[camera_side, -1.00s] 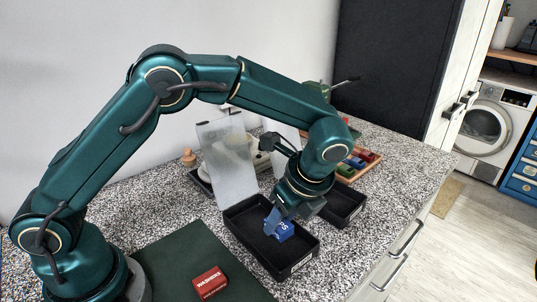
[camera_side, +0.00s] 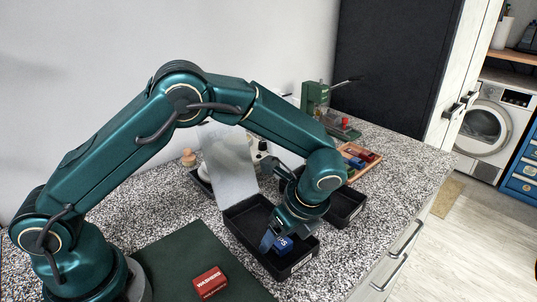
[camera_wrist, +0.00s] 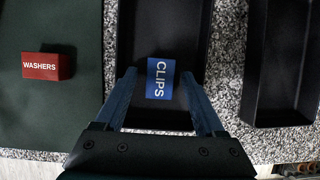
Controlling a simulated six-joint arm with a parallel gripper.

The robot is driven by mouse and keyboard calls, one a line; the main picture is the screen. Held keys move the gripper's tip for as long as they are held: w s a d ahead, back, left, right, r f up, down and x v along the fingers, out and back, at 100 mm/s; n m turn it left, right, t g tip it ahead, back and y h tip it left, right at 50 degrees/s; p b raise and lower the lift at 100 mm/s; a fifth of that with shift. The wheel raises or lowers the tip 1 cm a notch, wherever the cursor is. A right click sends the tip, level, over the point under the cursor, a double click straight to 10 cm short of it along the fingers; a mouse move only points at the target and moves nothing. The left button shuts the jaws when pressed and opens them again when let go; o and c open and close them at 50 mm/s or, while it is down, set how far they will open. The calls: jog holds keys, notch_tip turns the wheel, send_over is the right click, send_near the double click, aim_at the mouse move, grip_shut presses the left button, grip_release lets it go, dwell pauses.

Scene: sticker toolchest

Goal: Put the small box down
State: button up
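The small blue box labelled CLIPS (camera_wrist: 160,78) is inside a black open tray (camera_wrist: 160,119), near one end of it. In the side view the blue box (camera_side: 284,245) is low in the tray (camera_side: 249,250), partly hidden by my gripper. My gripper (camera_wrist: 159,76) points down into the tray, with one finger on each side of the box. A gap shows between each finger and the box, so the gripper looks open. I cannot see the box's underside. My gripper also shows in the side view (camera_side: 275,240).
A red WASHERS box (camera_side: 209,282) lies on the dark green mat (camera_side: 172,262) left of the tray. A second black tray (camera_side: 350,208) stands close by on the right. Translucent upright panel (camera_side: 228,165) rises behind the tray. The speckled counter is bare on the right.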

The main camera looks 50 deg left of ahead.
jog(key=v, duration=1.1)
notch_tip(320, 180, up, 5)
jog(key=n+h, duration=0.1)
jog(key=n, duration=0.2)
send_over(279, 249)
jog(key=s+a+n+t+h, duration=0.3)
jog(key=s+a+n+t, duration=0.2)
jog(key=s+n, duration=0.8)
jog(key=shift+a+n, duration=0.85)
jog(key=shift+n, duration=0.35)
